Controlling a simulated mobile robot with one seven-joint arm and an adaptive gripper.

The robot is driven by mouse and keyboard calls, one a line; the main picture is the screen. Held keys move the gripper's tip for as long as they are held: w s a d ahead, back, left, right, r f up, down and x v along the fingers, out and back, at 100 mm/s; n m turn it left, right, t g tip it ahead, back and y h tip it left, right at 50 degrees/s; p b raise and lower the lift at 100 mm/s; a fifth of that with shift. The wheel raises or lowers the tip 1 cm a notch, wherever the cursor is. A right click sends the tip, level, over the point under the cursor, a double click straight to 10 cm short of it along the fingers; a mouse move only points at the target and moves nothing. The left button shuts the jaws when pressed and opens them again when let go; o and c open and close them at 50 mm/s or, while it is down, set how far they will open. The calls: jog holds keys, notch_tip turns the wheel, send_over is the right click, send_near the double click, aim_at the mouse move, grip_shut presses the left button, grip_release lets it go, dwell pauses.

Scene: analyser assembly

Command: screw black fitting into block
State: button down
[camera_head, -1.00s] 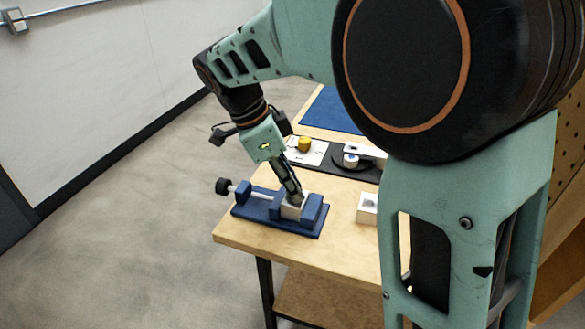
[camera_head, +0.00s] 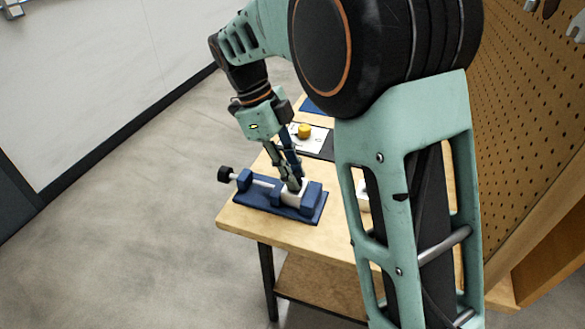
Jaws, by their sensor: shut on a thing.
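A white block (camera_head: 297,199) is clamped between the jaws of a blue vise (camera_head: 262,208) near the front left of the wooden table. My gripper (camera_head: 293,186) points down, with its fingertips right at the top of the block. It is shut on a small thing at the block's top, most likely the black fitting. The fitting itself is hidden by the fingers and too small to make out. I cannot tell how deep it sits in the block.
A yellow part (camera_head: 304,131) sits on a white plate (camera_head: 318,137) on the table behind the vise. Another white piece (camera_head: 363,197) is partly hidden by my arm. A pegboard (camera_head: 530,150) stands at the right. The table's left edge is close to the vise.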

jog(key=shift+w+r+m+g+p, duration=0.1)
jog(key=shift+r+m+g+p, duration=0.15)
jog(key=shift+m+p, duration=0.7)
jog(key=shift+f+m+g+y+p, duration=0.3)
jog(key=shift+m+g, duration=0.15)
jog(key=shift+m, duration=0.6)
jog(key=shift+d, duration=0.1)
jog(key=shift+r+m+y+p, duration=0.25)
jog(key=shift+m+y+p, duration=0.05)
jog(key=shift+m+p, duration=0.55)
jog(key=shift+w+m+g+y+p, duration=0.1)
jog(key=shift+m+g+y+p, duration=0.3)
jog(key=shift+m, duration=0.55)
jog(key=shift+f+m, duration=0.25)
jog(key=shift+m, duration=0.05)
jog(key=c, duration=1.1)
grip_release()
